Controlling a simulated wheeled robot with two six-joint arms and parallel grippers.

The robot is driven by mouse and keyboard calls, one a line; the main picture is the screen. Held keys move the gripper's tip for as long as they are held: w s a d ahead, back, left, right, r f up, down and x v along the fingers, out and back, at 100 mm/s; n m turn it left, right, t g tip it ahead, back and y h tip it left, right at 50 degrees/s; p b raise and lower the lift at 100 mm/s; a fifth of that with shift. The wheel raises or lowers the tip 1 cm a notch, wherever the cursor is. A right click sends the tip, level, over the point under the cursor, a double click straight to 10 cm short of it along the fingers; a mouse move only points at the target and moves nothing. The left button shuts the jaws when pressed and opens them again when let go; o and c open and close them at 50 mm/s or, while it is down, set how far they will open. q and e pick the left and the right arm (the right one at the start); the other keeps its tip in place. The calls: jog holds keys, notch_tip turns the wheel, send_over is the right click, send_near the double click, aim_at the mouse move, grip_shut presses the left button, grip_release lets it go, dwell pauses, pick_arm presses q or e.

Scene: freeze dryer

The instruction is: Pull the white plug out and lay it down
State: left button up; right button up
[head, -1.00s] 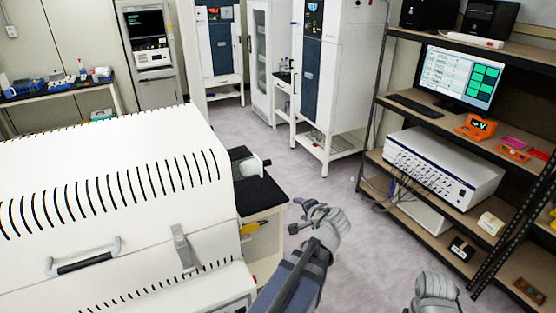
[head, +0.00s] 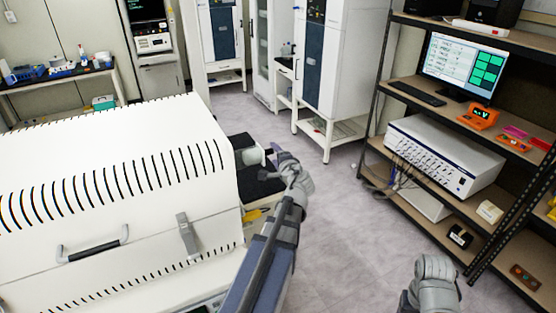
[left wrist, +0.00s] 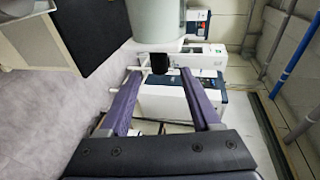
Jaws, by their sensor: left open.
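The white plug (head: 252,155) sticks out of the right end of the white furnace (head: 110,180) in the head view. In the left wrist view a pale round body, seemingly the plug (left wrist: 155,25), has a short dark knob (left wrist: 160,63) pointing toward my left gripper. My left gripper (head: 272,159) is just right of the plug in the head view. In the left wrist view its two purple fingers (left wrist: 160,76) are spread, with the knob between or just beyond the tips; contact cannot be told. My right gripper (head: 435,284) is low at the right, its jaws unclear.
A black-topped bench (head: 258,184) stands beside the furnace end, with a yellow item (head: 252,215) below. A shelf rack (head: 430,205) with a monitor (head: 462,70) and a white instrument (head: 445,155) is at the right. Tall white cabinets stand behind. The middle floor is clear.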

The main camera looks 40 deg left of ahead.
aim_at(273, 152)
pick_arm(q)
jog(key=x, duration=0.4)
jog(key=shift+w+a+b, duration=0.15)
jog(key=shift+a+b, duration=0.1)
jog(key=shift+b, duration=0.15)
grip_shut()
jog(key=w+d, duration=0.4)
jog(key=w, duration=0.4)
jog(key=shift+w+d, duration=0.2)
jog(key=shift+d, duration=0.05)
dwell(0.8)
jog(key=shift+d, duration=0.1)
